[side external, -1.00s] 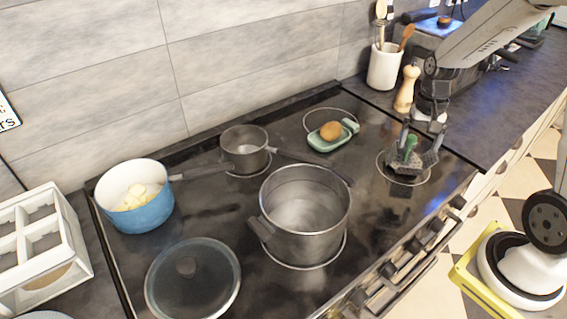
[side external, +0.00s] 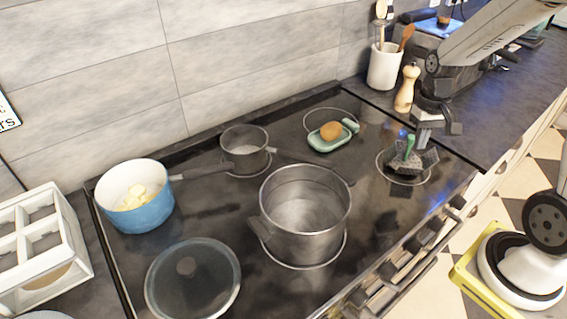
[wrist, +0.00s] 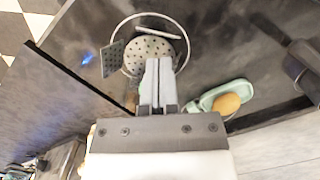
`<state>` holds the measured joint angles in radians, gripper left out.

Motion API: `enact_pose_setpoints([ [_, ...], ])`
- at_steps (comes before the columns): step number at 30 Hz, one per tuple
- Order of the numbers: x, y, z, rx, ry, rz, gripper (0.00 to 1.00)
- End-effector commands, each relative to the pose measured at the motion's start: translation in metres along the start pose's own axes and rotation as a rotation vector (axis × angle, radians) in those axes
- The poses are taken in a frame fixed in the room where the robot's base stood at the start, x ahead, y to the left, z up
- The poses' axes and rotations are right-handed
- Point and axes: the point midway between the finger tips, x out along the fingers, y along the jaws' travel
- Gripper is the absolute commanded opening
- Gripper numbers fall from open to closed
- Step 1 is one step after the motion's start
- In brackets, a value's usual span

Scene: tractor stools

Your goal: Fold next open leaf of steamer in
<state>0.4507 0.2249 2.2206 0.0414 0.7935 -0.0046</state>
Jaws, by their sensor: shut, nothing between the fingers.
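The steamer (side external: 405,166) is a small grey perforated basket inside a burner ring at the right of the hob. A green part (side external: 409,146) stands up at its middle. In the wrist view its round perforated base (wrist: 152,46) shows. One perforated leaf (wrist: 113,58) sticks outward on the left, and another leaf (wrist: 158,32) shows nearly edge-on at the far side. The near side is partly hidden by my fingers. My gripper (wrist: 158,64) is shut and empty, above the steamer's near edge. In the side view my gripper (side external: 426,133) is just above and behind the steamer.
A green dish (side external: 325,141) with a brown egg-like item sits left of the steamer. A big steel pot (side external: 303,225), a small saucepan (side external: 243,148), a blue pot (side external: 140,212) and a lid (side external: 190,285) stand farther left. A pepper mill (side external: 407,90) stands behind.

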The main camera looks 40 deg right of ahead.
Motion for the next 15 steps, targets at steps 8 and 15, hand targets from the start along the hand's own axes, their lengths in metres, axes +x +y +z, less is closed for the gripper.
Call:
enact_pose_setpoints([
  [8, -0.001, -0.005, 0.01, -0.433, 0.028, 0.028, 0.0],
  [15, -0.001, -0.009, 0.019, -0.811, 0.044, 0.06, 0.0],
])
